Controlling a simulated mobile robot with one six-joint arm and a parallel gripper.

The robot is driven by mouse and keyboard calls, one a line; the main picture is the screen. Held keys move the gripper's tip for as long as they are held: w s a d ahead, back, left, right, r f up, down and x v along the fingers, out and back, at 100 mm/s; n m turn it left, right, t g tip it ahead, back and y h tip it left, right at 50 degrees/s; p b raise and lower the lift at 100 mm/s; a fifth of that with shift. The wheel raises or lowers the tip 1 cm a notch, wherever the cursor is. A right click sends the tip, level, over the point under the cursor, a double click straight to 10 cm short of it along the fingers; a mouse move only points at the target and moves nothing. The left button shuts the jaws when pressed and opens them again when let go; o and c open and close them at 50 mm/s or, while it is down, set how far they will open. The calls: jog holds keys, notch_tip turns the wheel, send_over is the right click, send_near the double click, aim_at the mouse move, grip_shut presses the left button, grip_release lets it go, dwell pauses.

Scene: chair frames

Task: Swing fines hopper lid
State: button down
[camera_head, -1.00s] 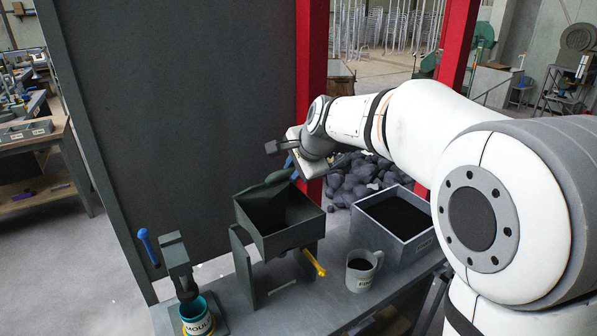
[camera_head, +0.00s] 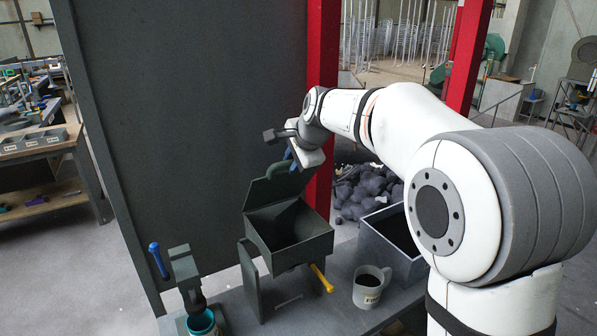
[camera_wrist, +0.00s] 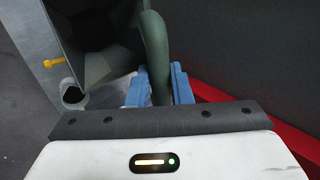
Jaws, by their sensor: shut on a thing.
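The fines hopper (camera_head: 318,246) is a dark green open box on a stand on the grey bench. Its lid (camera_head: 278,192) stands raised along the back edge, its underside towards the head camera, and the dark inside of the box is uncovered. My gripper (camera_head: 292,160) is at the handle at the top of the lid. In the wrist view its blue fingers (camera_wrist: 160,86) are shut on the green handle bar (camera_wrist: 155,45), one on each side. The fingertips are partly hidden in the head view.
A yellow handle (camera_head: 322,279) sticks out below the hopper. A jug (camera_head: 369,291) and a grey bin (camera_head: 370,251) stand to the right. A clamp-like stand with a blue lever (camera_head: 158,260) and a teal tin (camera_head: 202,323) are at left. A dark panel (camera_head: 190,110) rises behind.

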jog(key=shift+w+a+r, duration=0.3)
jog(key=shift+w+r, duration=0.05)
jog(key=shift+w, duration=0.1)
jog(key=shift+w+a+r, duration=0.15)
jog(key=shift+w, duration=0.05)
jog(key=shift+w+a+r, duration=0.35)
jog(key=shift+w+a, duration=0.1)
jog(key=shift+w, duration=0.2)
jog(key=shift+w+a+r, duration=0.3)
jog(key=shift+w+a, duration=0.1)
jog(key=shift+w, duration=0.25)
jog(key=shift+w+a+r, duration=0.35)
jog(key=shift+w+a, duration=0.1)
jog(key=shift+w, duration=0.2)
jog(key=c, duration=1.2)
grip_release()
jog(key=shift+c, duration=0.2)
